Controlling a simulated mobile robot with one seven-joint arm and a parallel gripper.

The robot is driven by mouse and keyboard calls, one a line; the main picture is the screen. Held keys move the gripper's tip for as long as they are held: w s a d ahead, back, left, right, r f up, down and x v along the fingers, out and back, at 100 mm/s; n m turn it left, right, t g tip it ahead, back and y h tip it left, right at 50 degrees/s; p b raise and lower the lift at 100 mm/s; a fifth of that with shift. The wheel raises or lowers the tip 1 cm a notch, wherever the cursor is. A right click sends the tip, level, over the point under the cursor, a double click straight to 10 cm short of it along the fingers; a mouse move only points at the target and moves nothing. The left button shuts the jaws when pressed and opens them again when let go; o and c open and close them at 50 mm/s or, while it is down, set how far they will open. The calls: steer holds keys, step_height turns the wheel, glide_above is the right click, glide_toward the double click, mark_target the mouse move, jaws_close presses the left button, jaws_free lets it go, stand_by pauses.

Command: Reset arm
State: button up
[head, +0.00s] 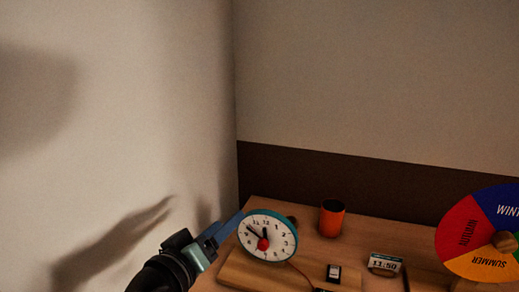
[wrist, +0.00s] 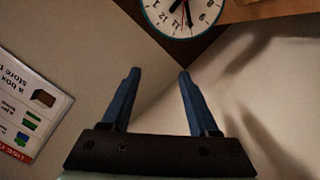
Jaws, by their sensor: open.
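My gripper (wrist: 158,72) is open, with its two blue fingers apart and nothing between them in the wrist view. In the head view my gripper (head: 232,224) is at the lower middle, close to the left side of a toy clock (head: 279,240). The clock has a white face, a teal rim and a red centre knob, and stands upright on a wooden base (head: 240,272). The clock also shows at the top of the wrist view (wrist: 165,14), beyond the fingertips. I cannot tell whether a finger touches the clock.
On the wooden table (head: 312,247) are an orange cup (head: 331,218), a small dark-and-white item (head: 333,273), a card reading 11:50 (head: 384,263) and a coloured season wheel (head: 470,235) at the right. A wall (head: 130,110) stands close on the left. A printed sheet (wrist: 28,105) shows in the wrist view.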

steer(key=s+d+r+m+t+y, duration=0.1)
steer(key=d+r+t, duration=0.1)
steer(key=r, duration=0.5)
steer(key=s+d+r+m+t+y, duration=0.1)
steer(key=r+t+y, duration=0.1)
steer(key=r, duration=0.5)
steer(key=s+d+r+m+t+y+p, duration=0.15)
steer(key=s+r+t, duration=0.25)
steer(key=s+r, duration=0.6)
steer(key=s+d+r+n+t+y+p, duration=0.1)
steer(key=s+d+r+t+y+p, duration=0.2)
steer(key=s+r, duration=0.75)
steer(key=w+r+p, duration=0.2)
steer(key=r+p, duration=0.7)
steer(key=r, duration=0.2)
steer(key=w+r+t+h+p, duration=0.1)
steer(key=w+r+p, duration=0.1)
steer(key=r+p, duration=0.8)
step_height(320, 180, up, 3)
steer(key=shift+w+a+f, duration=0.15)
steer(key=shift+f, duration=0.05)
steer(key=shift+m, duration=0.25)
